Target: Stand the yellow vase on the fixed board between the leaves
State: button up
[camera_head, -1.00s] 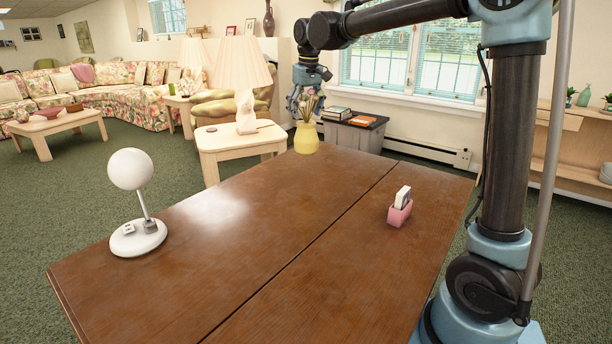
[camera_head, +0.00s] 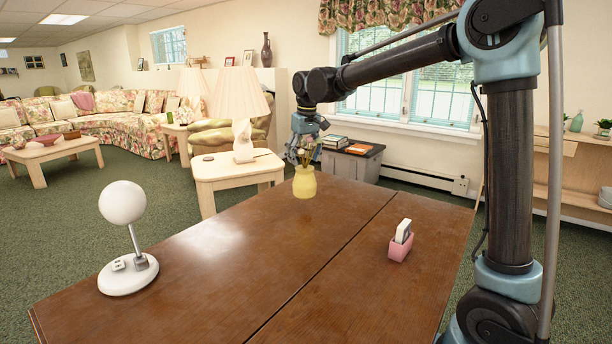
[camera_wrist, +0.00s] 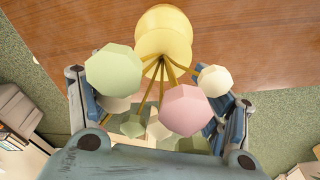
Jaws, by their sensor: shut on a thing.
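The yellow vase (camera_head: 304,183) holds several flowers on thin stems and hangs upright from my gripper (camera_head: 305,148), near the far corner of the brown table (camera_head: 225,260). In the wrist view the vase (camera_wrist: 164,35) shows beyond the flower heads with table wood behind it, and my gripper's fingers (camera_wrist: 160,112) stand on both sides of the flowers. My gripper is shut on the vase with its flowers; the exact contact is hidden. I cannot tell whether the vase base touches the wood. One long seam (camera_head: 322,270) divides the table top; a second seam is not clear.
A white globe lamp (camera_head: 123,204) stands at the table's left. A pink holder with white cards (camera_head: 400,247) stands right of the seam. A side table (camera_head: 238,175) with a lamp and a grey box (camera_head: 352,163) stand beyond. The middle of the table is clear.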

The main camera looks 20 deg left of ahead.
aim_at(306, 143)
jog(key=shift+f, duration=2.3)
jog(key=o, duration=2)
jog(key=shift+c, duration=0.2)
jog(key=shift+r, duration=0.1)
jog(key=r, duration=0.4)
jog(key=d+r, duration=0.1)
jog(key=r, duration=0.2)
jog(key=s+r, duration=0.1)
jog(key=r, duration=0.3)
jog(key=shift+s+d+r, duration=0.1)
jog(key=shift+d+r, duration=0.05)
jog(key=shift+r, duration=0.2)
